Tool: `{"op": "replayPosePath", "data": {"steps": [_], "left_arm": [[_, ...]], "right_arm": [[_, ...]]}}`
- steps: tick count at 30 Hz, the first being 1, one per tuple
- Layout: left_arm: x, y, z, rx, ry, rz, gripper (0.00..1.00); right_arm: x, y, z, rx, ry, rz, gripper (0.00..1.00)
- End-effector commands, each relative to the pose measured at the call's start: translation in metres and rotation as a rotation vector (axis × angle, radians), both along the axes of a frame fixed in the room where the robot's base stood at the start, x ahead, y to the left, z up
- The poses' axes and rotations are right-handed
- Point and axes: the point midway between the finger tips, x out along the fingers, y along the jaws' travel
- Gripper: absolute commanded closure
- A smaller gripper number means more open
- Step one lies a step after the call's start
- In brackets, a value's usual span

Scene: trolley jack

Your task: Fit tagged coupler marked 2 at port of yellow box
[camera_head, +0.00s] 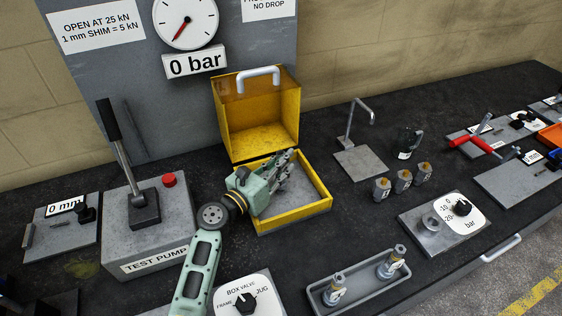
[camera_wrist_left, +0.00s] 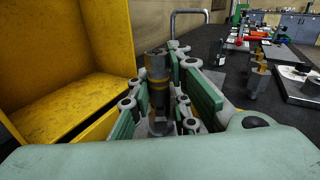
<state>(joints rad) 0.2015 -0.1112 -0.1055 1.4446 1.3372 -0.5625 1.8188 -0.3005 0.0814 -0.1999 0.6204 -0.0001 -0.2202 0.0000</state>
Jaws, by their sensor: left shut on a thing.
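The yellow box (camera_head: 236,138) stands open at the centre, its lid raised with a grey handle and its shallow base in front. My left gripper (camera_head: 284,168) is over the base of the box. In the left wrist view, the fingers (camera_wrist_left: 160,112) are shut around an upright dark metal coupler (camera_wrist_left: 157,68) with a brass band. Its number is not readable, and its lower end and the port are hidden by the gripper. Two couplers with white tags, a near one (camera_head: 333,288) and a far one (camera_head: 391,261), stand in the grey tray. My right gripper is not in view.
The test pump (camera_head: 143,225) with its lever stands left of the box. A bent-rod stand (camera_head: 360,162) and three small fittings (camera_head: 403,181) are to the right. A valve dial plate (camera_head: 245,296) is near the front. A gauge panel stands behind.

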Motion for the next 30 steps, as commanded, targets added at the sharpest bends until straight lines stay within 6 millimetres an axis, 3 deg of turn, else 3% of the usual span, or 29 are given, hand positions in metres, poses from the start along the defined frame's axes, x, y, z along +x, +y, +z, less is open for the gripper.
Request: {"op": "replayPosePath", "data": {"steps": [11,12,18,30], "left_arm": [[0.0002,-0.0001,-0.0095,-0.001,0.000,0.000,1.00],[0.0002,0.0000,-0.0080,-0.001,-0.002,0.000,0.79],[0.0001,-0.0001,-0.0083,-0.001,-0.001,0.000,0.62],[0.0000,-0.0002,-0.0035,0.001,-0.001,-0.001,0.61]], "right_arm": [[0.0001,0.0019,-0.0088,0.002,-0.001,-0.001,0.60],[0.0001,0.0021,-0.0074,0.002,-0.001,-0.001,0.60],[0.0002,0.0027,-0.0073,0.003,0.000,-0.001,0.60],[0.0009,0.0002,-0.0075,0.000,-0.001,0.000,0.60]]}}
